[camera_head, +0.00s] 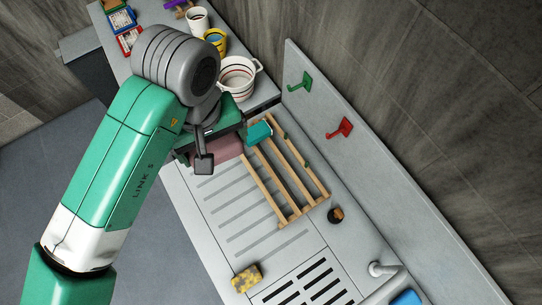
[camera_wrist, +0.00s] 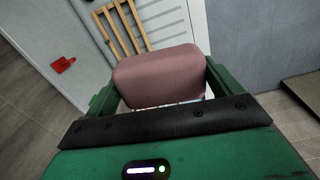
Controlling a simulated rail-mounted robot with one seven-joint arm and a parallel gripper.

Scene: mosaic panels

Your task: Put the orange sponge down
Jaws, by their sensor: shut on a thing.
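My gripper (camera_wrist: 160,88) is shut on a dusty-pink, rounded block (camera_wrist: 158,72), its two green fingers on either side of it. The block looks like a sponge, but its colour reads as pink rather than orange. In the head view the same block (camera_head: 229,149) shows beside my gripper, above the ribbed drainboard near a wooden rack (camera_head: 284,181). I cannot tell whether its underside touches anything. A yellow sponge with dark patches (camera_head: 246,279) lies at the drainboard's lower end. No clearly orange sponge shows.
A teal item (camera_head: 258,133) is at the rack's upper end. A small round brown-and-black object (camera_head: 336,215) lies right of the rack. A white pot (camera_head: 238,76) and cups stand behind. Green (camera_head: 301,85) and red (camera_head: 340,128) hooks are on the back panel. The ribbed drainboard (camera_head: 224,210) has bare room.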

